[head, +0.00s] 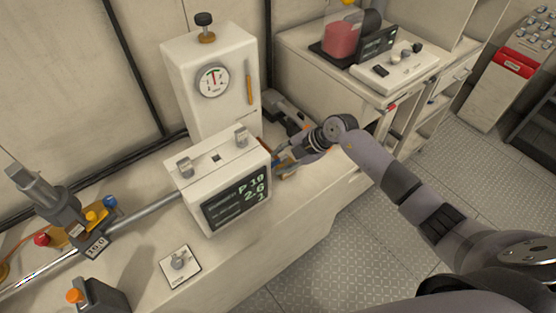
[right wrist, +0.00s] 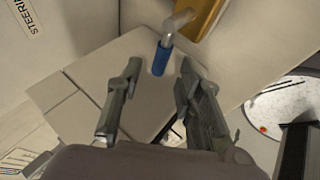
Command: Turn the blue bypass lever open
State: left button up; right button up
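The blue lever (right wrist: 160,59) shows in the right wrist view as a blue sleeve on a bent metal rod, beside a yellow-orange part. My right gripper (right wrist: 160,72) is open, with one finger on each side of the blue sleeve. Gaps show between sleeve and fingers. In the head view my right gripper (head: 284,160) is at the right side of the white display box (head: 225,182). There the lever is mostly hidden by the box and gripper. My left gripper is not in view.
A white gauge cabinet (head: 211,77) stands behind the display box. At left are a grey cylinder unit (head: 48,197) with coloured knobs and a metal rod (head: 150,213). A small switch plate (head: 180,264) lies in front. A counter with controls (head: 394,70) is at the back right.

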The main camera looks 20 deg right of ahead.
jog(key=shift+x, duration=0.95)
jog(key=shift+c, duration=0.3)
grip_shut()
